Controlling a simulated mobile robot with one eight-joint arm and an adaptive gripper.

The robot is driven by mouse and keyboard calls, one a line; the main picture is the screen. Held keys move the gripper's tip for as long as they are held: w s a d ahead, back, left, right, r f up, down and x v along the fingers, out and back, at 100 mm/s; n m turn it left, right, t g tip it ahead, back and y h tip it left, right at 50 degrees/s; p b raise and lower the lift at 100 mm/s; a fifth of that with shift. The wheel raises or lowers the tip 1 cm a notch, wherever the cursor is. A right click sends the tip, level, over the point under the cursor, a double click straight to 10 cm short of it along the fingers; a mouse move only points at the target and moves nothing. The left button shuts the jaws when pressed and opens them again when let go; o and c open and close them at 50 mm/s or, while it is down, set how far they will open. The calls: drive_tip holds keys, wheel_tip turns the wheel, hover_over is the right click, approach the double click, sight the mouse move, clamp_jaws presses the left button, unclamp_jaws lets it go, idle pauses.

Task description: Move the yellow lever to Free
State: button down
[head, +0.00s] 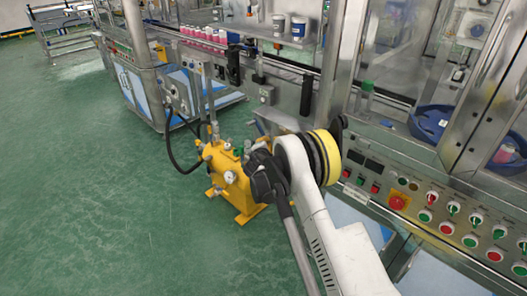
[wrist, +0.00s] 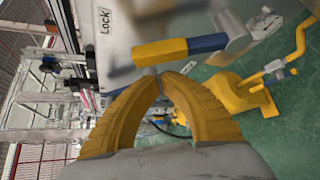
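The lever (wrist: 162,52) has a yellow end and a blue section, and lies across the upper middle of the wrist view. It joins a grey cylindrical pivot (wrist: 232,30) at its right. My gripper (wrist: 161,73) has two curved yellow fingers whose tips meet just below the lever's yellow part. It looks shut with nothing between the fingers. I cannot tell whether the tips touch the lever. In the head view my arm hides the gripper and I cannot make out the lever.
A yellow tank (head: 232,178) with gauges and hoses stands on the green floor beyond my arm. A control panel (head: 455,220) with several buttons is at the right. A conveyor with pink-filled bottles (head: 205,37) runs behind. The floor at left is clear.

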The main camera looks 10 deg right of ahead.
drive_tip(key=shift+s+d+r, duration=0.5)
drive_tip(key=shift+s+r, duration=0.15)
drive_tip(key=shift+s, duration=0.2)
